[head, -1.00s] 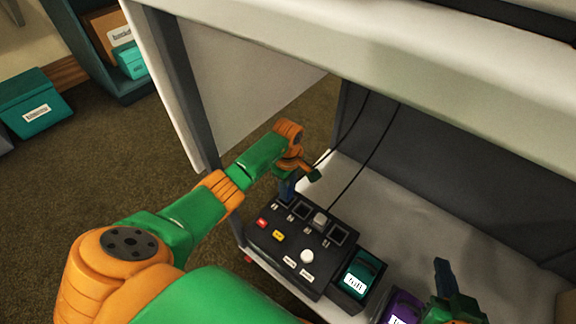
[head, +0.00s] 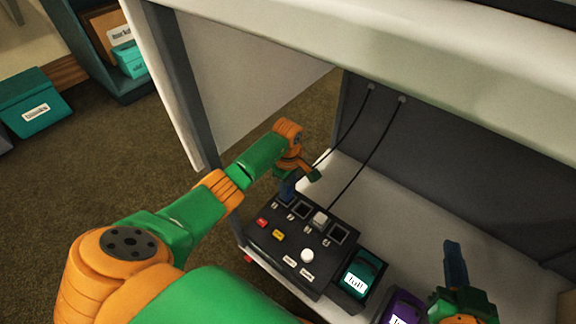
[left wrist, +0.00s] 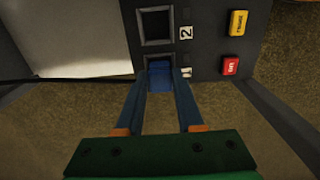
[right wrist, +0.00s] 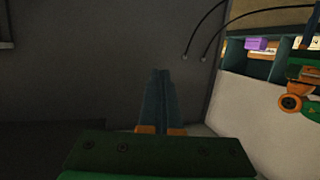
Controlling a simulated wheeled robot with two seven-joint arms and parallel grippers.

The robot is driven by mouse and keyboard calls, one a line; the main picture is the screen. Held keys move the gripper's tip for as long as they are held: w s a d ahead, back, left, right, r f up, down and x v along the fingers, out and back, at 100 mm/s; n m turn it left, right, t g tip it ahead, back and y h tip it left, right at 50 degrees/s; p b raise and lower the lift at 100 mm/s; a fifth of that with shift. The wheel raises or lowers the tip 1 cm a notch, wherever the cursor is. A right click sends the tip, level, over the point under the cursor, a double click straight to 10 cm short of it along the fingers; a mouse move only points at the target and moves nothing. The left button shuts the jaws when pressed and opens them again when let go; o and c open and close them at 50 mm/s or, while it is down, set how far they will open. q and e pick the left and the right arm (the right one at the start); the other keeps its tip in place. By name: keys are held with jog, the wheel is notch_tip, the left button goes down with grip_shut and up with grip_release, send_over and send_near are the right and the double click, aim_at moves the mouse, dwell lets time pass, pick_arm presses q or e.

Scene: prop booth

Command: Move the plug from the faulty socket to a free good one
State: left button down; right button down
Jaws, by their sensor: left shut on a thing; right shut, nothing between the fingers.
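A dark socket board (head: 290,267) with a row of numbered sockets lies on the light shelf. My left gripper (head: 289,187) is shut on a blue plug (left wrist: 160,76) at socket 1, the end socket; whether the plug is fully seated is unclear. Socket 2 (head: 301,210) beside it is empty; it also shows in the left wrist view (left wrist: 155,25). A grey-white plug (head: 320,219) sits in the third socket. The end socket (head: 338,234) looks empty. My right gripper (head: 454,255) is shut and empty, raised right of the board.
Two black cables (head: 381,138) hang from the back wall toward the plugs. The board carries a red button (head: 262,223), a yellow button (head: 278,235) and a white knob (head: 307,256). A teal box (head: 362,268) and purple box (head: 402,305) stand at its right. A pale side panel (head: 240,95) is left.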

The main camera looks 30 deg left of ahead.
pick_arm(q)
jog(key=shift+f, duration=0.25)
jog(key=shift+f+b, duration=0.25)
jog(key=shift+b, duration=0.25)
jog(key=shift+f+b, duration=0.4)
jog(key=shift+f, duration=0.05)
pick_arm(e)
notch_tip(320, 180, up, 12)
jog(key=a+t+y, duration=0.1)
jog(key=t+y, duration=0.1)
jog(key=t, duration=0.5)
jog(key=shift+s+a+n+y, duration=0.25)
jog(key=shift+a+n+y, duration=0.05)
jog(key=shift+a+n, duration=0.1)
dwell(0.8)
jog(key=shift+r, duration=0.1)
pick_arm(q)
jog(key=shift+c, duration=2.3)
grip_release()
pick_arm(e)
jog(key=shift+d, duration=0.1)
